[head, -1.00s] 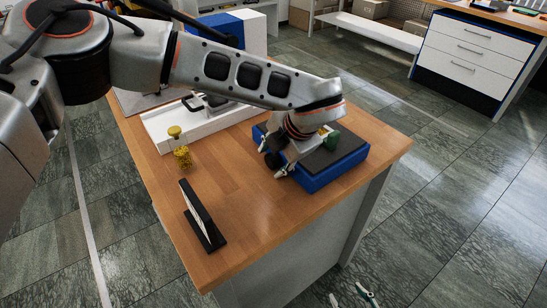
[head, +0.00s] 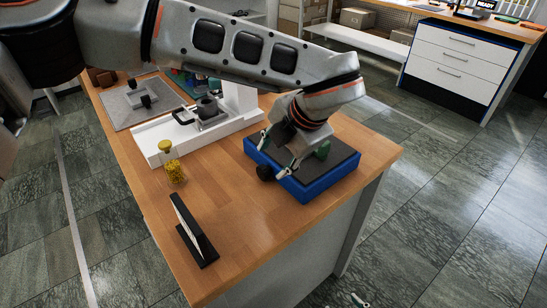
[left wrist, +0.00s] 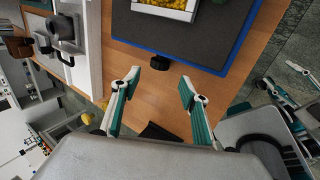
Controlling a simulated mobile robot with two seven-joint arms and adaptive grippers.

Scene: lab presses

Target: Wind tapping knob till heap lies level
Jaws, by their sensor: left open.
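The blue box with a dark top (head: 325,180) stands on the table. A black knob (head: 264,172) sits on its near left side and also shows in the left wrist view (left wrist: 160,63). A pale-framed tray with a yellow heap (left wrist: 165,5) lies on the dark top, cut by the upper edge; in the head view my gripper mostly hides it. My left gripper (head: 274,157) is open at that side of the box, its fingers apart and pointing toward the knob (left wrist: 160,85), with nothing between them. My right gripper (left wrist: 288,80) hangs away from the table, fingers apart.
A jar of yellow grains (head: 176,173) stands left of the box. A black-backed upright panel (head: 196,235) stands near the front edge. A white press base (head: 160,143) and a grey plate (head: 140,103) are further back. Bare wood lies between the panel and the box.

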